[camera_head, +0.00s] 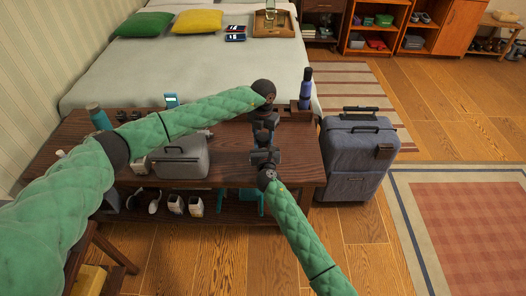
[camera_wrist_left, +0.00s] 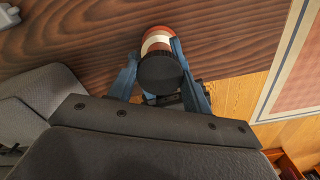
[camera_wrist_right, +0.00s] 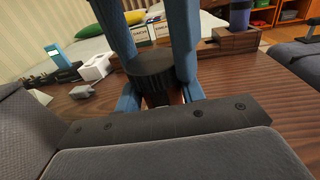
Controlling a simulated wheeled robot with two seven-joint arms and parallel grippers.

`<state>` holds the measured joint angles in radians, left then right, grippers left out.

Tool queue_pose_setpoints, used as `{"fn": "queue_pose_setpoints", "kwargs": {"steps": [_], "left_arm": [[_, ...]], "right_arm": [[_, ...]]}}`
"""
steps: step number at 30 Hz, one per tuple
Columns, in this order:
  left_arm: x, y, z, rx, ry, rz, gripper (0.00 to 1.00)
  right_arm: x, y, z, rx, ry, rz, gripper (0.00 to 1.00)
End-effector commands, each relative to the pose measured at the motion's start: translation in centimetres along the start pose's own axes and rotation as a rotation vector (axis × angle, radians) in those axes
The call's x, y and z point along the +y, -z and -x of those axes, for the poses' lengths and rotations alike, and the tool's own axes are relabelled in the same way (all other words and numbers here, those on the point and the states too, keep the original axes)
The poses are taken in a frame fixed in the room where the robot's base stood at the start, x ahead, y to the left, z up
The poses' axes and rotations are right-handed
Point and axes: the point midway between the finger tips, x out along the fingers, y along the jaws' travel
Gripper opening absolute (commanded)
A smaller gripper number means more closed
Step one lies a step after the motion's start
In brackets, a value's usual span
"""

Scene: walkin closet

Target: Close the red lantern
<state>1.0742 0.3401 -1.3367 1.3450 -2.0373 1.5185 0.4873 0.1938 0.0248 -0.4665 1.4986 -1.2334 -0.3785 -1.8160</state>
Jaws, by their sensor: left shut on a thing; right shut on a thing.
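The red lantern is a small upright cylinder above the wooden bench, with a red and white body (camera_wrist_left: 157,42) and a black cap (camera_wrist_left: 160,72). The cap also shows in the right wrist view (camera_wrist_right: 150,68); the body there is mostly hidden. My left gripper (camera_head: 263,122) comes from above, its blue fingers on both sides of the lantern near the cap. My right gripper (camera_head: 264,146) comes from the front, its fingers around the lantern lower down. Both are shut on it. In the head view the grippers hide the lantern almost wholly. I cannot tell whether cap and body are fully joined.
A blue suitcase (camera_head: 355,160) stands right of the bench. The bed (camera_head: 200,70) lies behind.

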Motion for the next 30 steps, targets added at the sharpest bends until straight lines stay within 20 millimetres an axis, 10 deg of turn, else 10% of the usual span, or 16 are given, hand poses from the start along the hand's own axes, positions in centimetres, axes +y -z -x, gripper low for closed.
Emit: {"fn": "queue_pose_setpoints", "kwargs": {"steps": [15,16,19,30], "left_arm": [[0.08,0.00,-0.06,0.000,0.000,-0.518,0.22],[0.08,0.00,-0.06,0.000,0.000,-0.518,0.53],[0.07,0.00,-0.05,0.000,0.000,-0.517,0.73],[0.03,-0.04,0.30,-0.001,0.000,-0.516,0.75]], "right_arm": [[-0.03,0.04,0.01,0.001,0.001,0.000,0.00],[-0.04,0.04,0.01,0.001,0.001,0.000,0.00],[-0.04,0.05,0.01,0.001,0.001,0.000,0.00],[-0.03,0.03,0.01,0.001,0.000,0.000,0.00]]}}
